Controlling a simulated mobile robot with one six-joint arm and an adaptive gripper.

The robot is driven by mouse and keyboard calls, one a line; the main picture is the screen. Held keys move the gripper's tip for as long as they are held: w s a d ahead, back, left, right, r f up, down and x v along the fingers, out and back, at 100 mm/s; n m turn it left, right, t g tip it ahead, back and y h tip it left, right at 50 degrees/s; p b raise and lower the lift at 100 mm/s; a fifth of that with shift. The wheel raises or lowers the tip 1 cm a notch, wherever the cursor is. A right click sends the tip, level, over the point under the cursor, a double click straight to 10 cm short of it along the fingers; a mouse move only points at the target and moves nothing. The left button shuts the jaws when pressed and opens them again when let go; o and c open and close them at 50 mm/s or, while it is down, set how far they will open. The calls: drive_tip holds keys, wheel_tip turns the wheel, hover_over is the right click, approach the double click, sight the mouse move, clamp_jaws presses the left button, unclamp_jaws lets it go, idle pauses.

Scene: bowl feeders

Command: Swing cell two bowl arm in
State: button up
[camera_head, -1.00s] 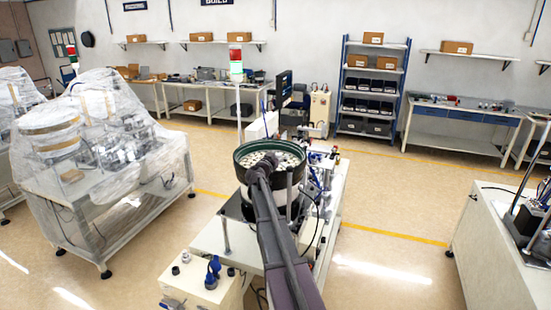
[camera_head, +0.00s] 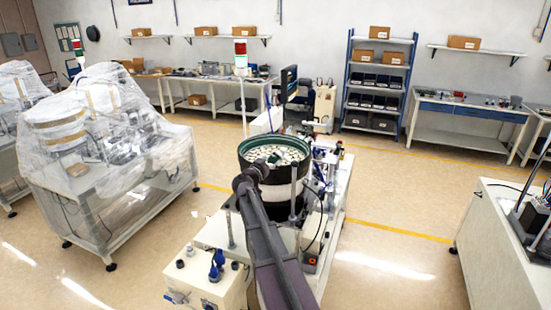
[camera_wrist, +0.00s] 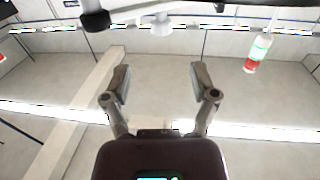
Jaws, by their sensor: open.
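A green bowl feeder (camera_head: 246,157) filled with pale parts stands on the white machine bench ahead of me in the head view. My arm reaches toward it from below, and its end overlaps the near rim of the bowl, so my gripper is hidden there. In the wrist view my gripper (camera_wrist: 160,88) is open and empty, its two fingers wide apart against the ceiling. A dark bar with a round white knob (camera_wrist: 162,25) crosses the top of the wrist view. I cannot tell whether it is the bowl arm. No cell number is readable.
A signal tower (camera_head: 240,62) rises behind the bowl and also shows in the wrist view (camera_wrist: 257,52). Plastic-covered machines (camera_head: 100,150) stand at left.

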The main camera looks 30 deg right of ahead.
drive_tip(key=shift+s+a, duration=0.35)
drive_tip(key=shift+a, duration=0.25)
